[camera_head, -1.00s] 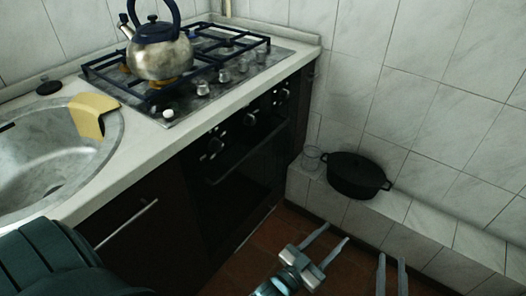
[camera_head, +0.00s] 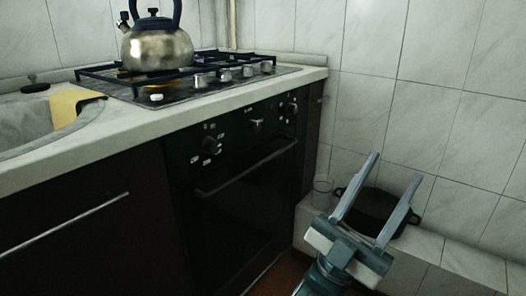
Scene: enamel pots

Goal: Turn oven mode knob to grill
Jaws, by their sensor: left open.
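The black built-in oven (camera_head: 235,205) is under the counter, its control panel facing right. The panel has three dark knobs: a near one (camera_head: 211,145) with white marks around it, a middle one (camera_head: 256,125), and a far one (camera_head: 292,108). I cannot tell which is the mode knob or read its setting. My left gripper (camera_head: 396,167) is open and empty, to the right of the oven and clear of the knobs. Its fingers point up and to the right, in front of a black pot. My right gripper is out of view.
The oven handle (camera_head: 245,168) juts out below the knobs. A kettle (camera_head: 157,45) stands on the gas hob (camera_head: 205,82). The black pot (camera_head: 372,212) and a glass (camera_head: 322,192) rest on a tiled ledge (camera_head: 430,243) by the wall. Space before the oven looks clear.

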